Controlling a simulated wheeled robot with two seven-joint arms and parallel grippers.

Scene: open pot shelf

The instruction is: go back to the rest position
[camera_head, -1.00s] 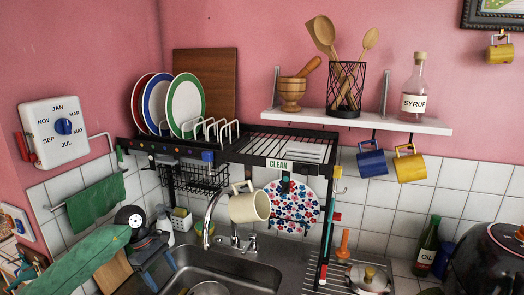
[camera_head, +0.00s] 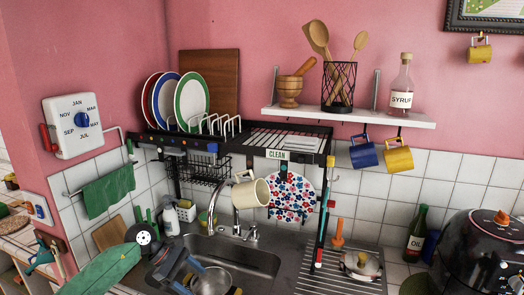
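My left arm comes in from the lower left, with a green sleeve and a dark round joint. My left gripper (camera_head: 182,272) is low over the left part of the sink, beside a metal pot (camera_head: 211,281). Its fingers are dark and partly blend with the sink, so I cannot see whether they are apart or whether anything is between them. A green shape at the bottom edge, right of centre, may be part of my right arm; my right gripper does not show.
A black dish rack (camera_head: 240,141) with several plates stands over the sink (camera_head: 245,262). A cream mug (camera_head: 252,194) hangs at its front. A wall shelf (camera_head: 350,116) holds a syrup bottle (camera_head: 401,88). A black cooker (camera_head: 482,250) and an oil bottle (camera_head: 417,235) are at the right.

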